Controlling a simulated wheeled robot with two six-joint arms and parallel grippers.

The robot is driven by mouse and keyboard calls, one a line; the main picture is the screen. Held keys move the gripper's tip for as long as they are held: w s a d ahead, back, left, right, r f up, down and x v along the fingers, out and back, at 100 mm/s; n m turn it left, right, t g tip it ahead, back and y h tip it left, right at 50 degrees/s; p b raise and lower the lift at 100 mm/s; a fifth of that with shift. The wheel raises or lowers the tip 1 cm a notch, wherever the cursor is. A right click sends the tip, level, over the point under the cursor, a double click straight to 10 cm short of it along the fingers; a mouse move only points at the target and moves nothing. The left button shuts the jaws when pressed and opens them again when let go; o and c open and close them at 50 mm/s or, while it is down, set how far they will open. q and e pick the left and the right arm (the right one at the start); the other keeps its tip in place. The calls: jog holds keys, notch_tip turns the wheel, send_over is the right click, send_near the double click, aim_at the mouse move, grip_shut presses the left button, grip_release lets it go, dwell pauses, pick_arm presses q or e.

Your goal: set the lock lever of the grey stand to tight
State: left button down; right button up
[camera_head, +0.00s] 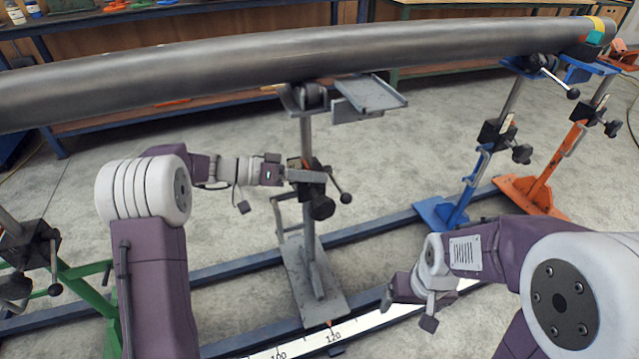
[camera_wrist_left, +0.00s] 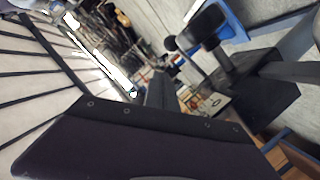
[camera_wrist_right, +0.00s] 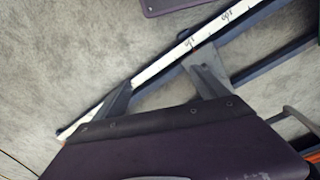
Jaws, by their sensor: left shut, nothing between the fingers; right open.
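The grey stand (camera_head: 307,240) stands mid-view under the pipe, its foot on the rails. Its dark clamp block (camera_head: 312,185) carries a black knob (camera_head: 321,208) and the lock lever (camera_head: 345,197), a thin rod with a black ball end slanting down to the right. My left gripper (camera_head: 318,176) is shut and empty, right at the clamp block; I cannot tell if it touches. The left wrist view shows the block (camera_wrist_left: 262,105), knob (camera_wrist_left: 204,25) and a pale label (camera_wrist_left: 217,104) near the shut fingers (camera_wrist_left: 162,92). My right gripper (camera_wrist_right: 165,85) is open and empty, low above the floor rails.
The long dark pipe (camera_head: 200,70) crosses overhead. A blue stand (camera_head: 478,170) and an orange stand (camera_head: 555,165) stand at the right, a green stand (camera_head: 75,275) at the left. A scale strip (camera_head: 285,350) runs along the front rail. Workbenches (camera_head: 190,115) line the back.

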pick_arm(q)
jog(key=p+v, duration=0.2)
jog(key=v, duration=0.6)
jog(key=shift+s+a, duration=0.25)
